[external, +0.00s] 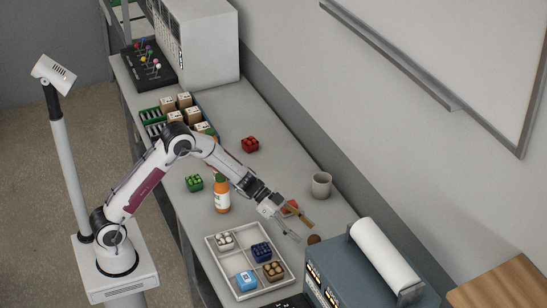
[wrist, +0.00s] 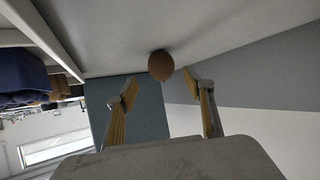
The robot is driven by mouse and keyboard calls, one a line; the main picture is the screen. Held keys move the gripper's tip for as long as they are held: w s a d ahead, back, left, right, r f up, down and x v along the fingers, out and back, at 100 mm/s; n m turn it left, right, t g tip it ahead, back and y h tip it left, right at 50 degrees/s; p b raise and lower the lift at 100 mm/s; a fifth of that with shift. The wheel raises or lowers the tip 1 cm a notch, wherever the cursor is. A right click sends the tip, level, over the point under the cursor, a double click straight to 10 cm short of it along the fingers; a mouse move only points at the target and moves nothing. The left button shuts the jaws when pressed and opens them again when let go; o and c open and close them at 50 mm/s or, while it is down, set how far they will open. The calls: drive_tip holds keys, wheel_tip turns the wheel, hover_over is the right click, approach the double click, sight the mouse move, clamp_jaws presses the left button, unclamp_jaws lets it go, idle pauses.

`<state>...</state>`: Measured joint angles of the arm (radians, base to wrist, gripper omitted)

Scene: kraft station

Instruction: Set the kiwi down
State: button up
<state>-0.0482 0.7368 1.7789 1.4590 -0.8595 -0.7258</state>
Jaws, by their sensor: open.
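The kiwi (external: 314,239) is a small brown ball on the grey table, just left of the blue-grey machine in the external view. In the wrist view the kiwi (wrist: 161,66) rests against the table surface, at the top of the tilted picture. My gripper (external: 305,233) is low over the table with its fingers pointing at the kiwi. In the wrist view my gripper (wrist: 160,82) has its two yellow-padded fingers spread wide. The kiwi shows between and just beyond the fingertips, with visible gaps on both sides. Nothing is held.
A white divided tray (external: 209,241) with several egg-box-like blocks stands left of the kiwi. A blue-grey machine (external: 345,262) with a white roll stands close on its right.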

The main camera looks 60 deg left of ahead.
sight(314, 239)
drive_tip(key=shift+w+d+f, duration=0.25)
drive_tip(key=shift+d, duration=0.1)
drive_tip(key=shift+w+d, duration=0.1)
drive_tip(key=shift+x, duration=2.5)
drive_tip(key=shift+w+f, duration=0.1)
drive_tip(key=c, duration=1.3)
drive_tip(key=shift+r, duration=5.05)
